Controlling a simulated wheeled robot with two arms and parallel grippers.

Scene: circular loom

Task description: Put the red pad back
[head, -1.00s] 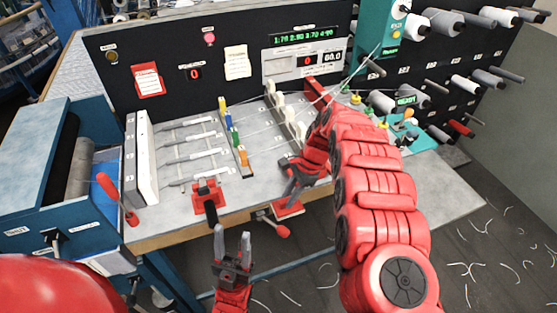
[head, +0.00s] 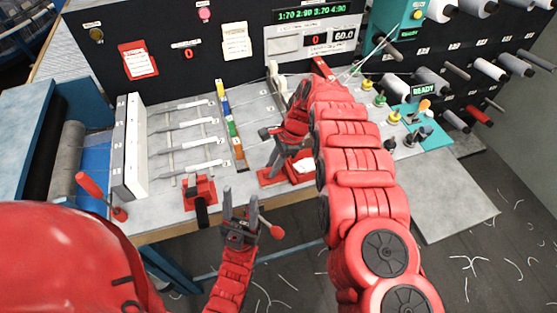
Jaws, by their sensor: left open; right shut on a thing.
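A red, flat piece, which looks like the red pad (head: 268,179), is at the front edge of the worktable, just below my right gripper. My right gripper (head: 266,147) reaches in from the right with its dark fingers pointing left and down. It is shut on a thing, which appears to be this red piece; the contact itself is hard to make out. My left gripper (head: 240,203) is low in the middle, in front of the table's front edge. Its two grey fingers point up, apart, with nothing between them.
A red clamp (head: 198,188) with a black handle stands left of the red piece. A red-knobbed lever (head: 277,231) sticks out near my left gripper. A red-handled lever (head: 90,185) stands at the left. Coloured tabs (head: 233,130) and white slats (head: 203,144) lie behind.

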